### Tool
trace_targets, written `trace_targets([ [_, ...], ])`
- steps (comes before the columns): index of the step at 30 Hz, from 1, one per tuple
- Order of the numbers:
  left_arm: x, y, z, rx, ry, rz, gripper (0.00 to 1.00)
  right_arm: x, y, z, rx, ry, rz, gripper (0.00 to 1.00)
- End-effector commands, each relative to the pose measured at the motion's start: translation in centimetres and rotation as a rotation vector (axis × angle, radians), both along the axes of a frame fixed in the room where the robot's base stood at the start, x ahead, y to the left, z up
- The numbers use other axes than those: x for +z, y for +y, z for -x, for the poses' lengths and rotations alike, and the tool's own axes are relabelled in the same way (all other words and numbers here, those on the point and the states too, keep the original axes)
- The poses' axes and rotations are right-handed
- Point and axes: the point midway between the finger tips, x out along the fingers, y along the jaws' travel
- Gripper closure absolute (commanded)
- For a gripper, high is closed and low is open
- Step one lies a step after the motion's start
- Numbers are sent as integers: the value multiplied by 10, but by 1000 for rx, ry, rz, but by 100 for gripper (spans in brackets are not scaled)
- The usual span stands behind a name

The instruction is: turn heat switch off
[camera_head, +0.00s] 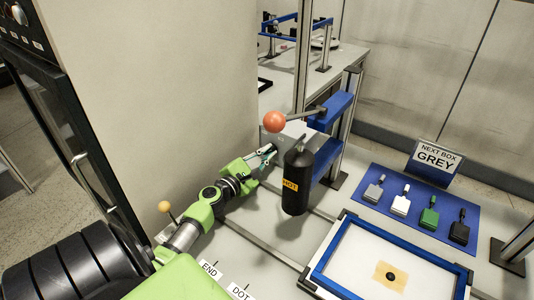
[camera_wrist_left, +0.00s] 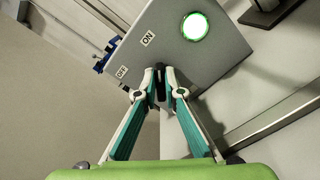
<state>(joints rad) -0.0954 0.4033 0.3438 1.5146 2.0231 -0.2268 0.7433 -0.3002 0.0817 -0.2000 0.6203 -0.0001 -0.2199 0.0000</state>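The heat switch box is a grey box (camera_wrist_left: 215,60) with ON and OFF labels and a lit green lamp (camera_wrist_left: 195,27) in the left wrist view. In the head view the box (camera_head: 299,129) stands behind the black HOT cylinder and is partly hidden. My left gripper (camera_wrist_left: 160,82) is at the labelled face, its fingertips close together on either side of a small dark switch lever (camera_wrist_left: 160,90), near the OFF label. They look shut on it; the contact is partly hidden. In the head view the left gripper (camera_head: 268,154) reaches the box's left side. My right gripper is not in view.
The black cylinder marked HOT (camera_head: 296,185) stands just right of my left gripper. A red ball (camera_head: 274,121) on a lever is above. A blue-framed tray (camera_head: 335,246) and a blue mat (camera_head: 447,211) with several coloured pieces lie right. A large beige panel (camera_head: 150,90) is left.

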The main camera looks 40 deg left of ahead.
Motion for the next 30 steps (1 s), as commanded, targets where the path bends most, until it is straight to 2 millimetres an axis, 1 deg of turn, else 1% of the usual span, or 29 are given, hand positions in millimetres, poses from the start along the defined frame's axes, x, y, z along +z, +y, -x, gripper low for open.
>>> trace_targets([
  [8,1,0,0,0,-2,20,100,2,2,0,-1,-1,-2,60],
  [14,2,0,0,-1,-11,101,100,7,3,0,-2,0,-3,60],
  [20,4,1,0,-1,-28,254,100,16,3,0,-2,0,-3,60],
  [30,5,4,0,0,-64,575,100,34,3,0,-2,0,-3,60],
])
